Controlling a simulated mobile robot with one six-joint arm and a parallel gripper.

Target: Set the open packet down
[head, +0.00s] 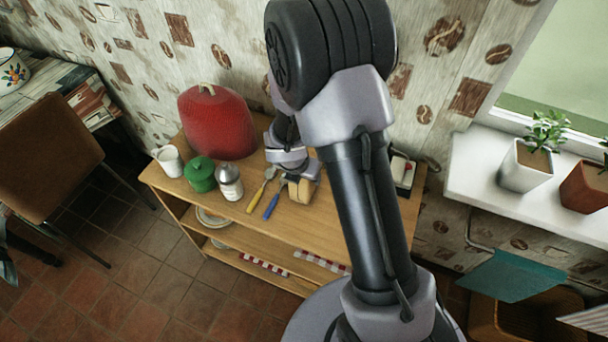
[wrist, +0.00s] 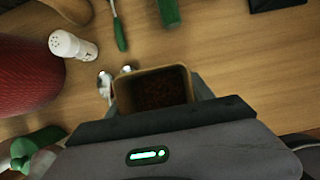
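The open packet (head: 300,190) is tan and stands upright over the right part of the wooden shelf's top. In the wrist view its open mouth (wrist: 152,90) faces the camera and shows dark brown contents. My gripper (head: 292,170) is at the packet, with its fingers on both sides of it, and appears shut on it. The fingers are partly hidden by the packet and the gripper body. I cannot tell whether the packet's base touches the shelf top (head: 235,215).
Yellow-handled (head: 257,195) and blue-handled (head: 271,205) utensils lie just left of the packet. Further left are a white shaker (head: 229,182), a green pot (head: 201,175), a white mug (head: 169,160) and a large red cover (head: 217,122). A dark-framed item (head: 402,172) stands right.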

